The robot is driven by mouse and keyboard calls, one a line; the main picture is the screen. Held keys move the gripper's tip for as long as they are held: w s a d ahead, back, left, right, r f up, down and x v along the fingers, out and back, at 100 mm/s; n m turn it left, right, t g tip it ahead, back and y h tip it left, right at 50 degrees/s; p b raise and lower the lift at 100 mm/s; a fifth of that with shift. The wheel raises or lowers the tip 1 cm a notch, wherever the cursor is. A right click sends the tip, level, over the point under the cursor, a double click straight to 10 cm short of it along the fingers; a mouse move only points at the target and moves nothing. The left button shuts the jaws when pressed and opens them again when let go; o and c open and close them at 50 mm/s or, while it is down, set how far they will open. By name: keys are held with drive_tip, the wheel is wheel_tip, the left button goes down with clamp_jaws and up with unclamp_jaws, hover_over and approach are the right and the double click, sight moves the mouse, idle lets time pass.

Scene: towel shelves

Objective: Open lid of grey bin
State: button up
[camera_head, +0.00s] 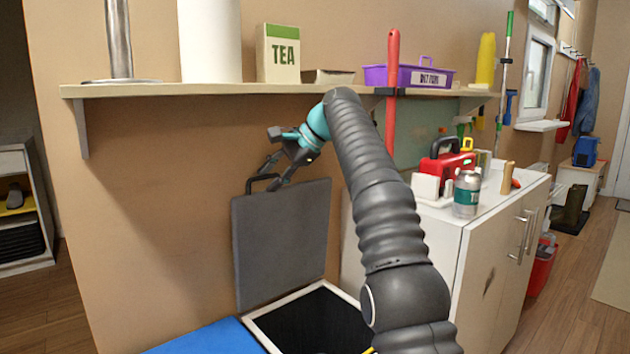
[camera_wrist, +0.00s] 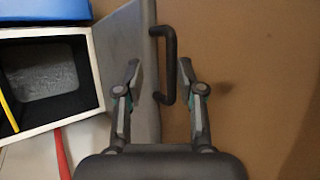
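The lid of the grey bin is a flat grey panel (camera_head: 283,240) standing upright behind the open bin (camera_head: 268,327), close to the wall. It shows nearly edge-on in the wrist view (camera_wrist: 145,90). Its dark handle (camera_head: 262,178) is at the top edge and also shows in the wrist view (camera_wrist: 170,65). My gripper (camera_head: 272,172) is at this handle. In the wrist view its fingers (camera_wrist: 159,62) are spread apart, with the handle and lid edge between them. The bin's opening is uncovered, with a dark inside and a white rim (camera_wrist: 98,75).
A blue lid (camera_head: 205,338) lies left of the bin opening. A shelf (camera_head: 215,90) with a tea box (camera_head: 278,52) and a purple caddy (camera_head: 408,76) runs above my gripper. A white cabinet (camera_head: 480,270) bearing a can (camera_head: 466,194) stands at right.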

drive_tip(key=s+d, duration=0.3)
drive_tip(key=d, duration=0.8)
drive_tip(key=shift+s, duration=0.25)
drive_tip(key=shift+a, duration=0.1)
wheel_tip(320, 180, down, 7)
drive_tip(key=w+d+n+h, duration=0.2)
drive_tip(key=w+d, duration=0.1)
drive_tip(key=s+d+f+n+h, duration=0.2)
drive_tip(key=s+d+f, duration=0.2)
drive_tip(key=s+f, duration=0.25)
drive_tip(key=s+d+f+n+t+h, duration=0.1)
drive_tip(key=s+d+f, duration=0.2)
drive_tip(key=s, duration=0.8)
drive_tip(key=s+d+f+n+t+h, duration=0.1)
drive_tip(key=s+d+f+h, duration=0.1)
drive_tip(key=s, duration=1)
drive_tip(key=s+d+f+n+h, duration=0.1)
drive_tip(key=s+d+f+n, duration=0.1)
drive_tip(key=s+f, duration=0.4)
drive_tip(key=s+d, duration=0.1)
drive_tip(key=s, duration=0.4)
drive_tip(key=shift+s+d+f+t+h, duration=0.2)
drive_tip(key=shift+s+d+t+h, duration=0.2)
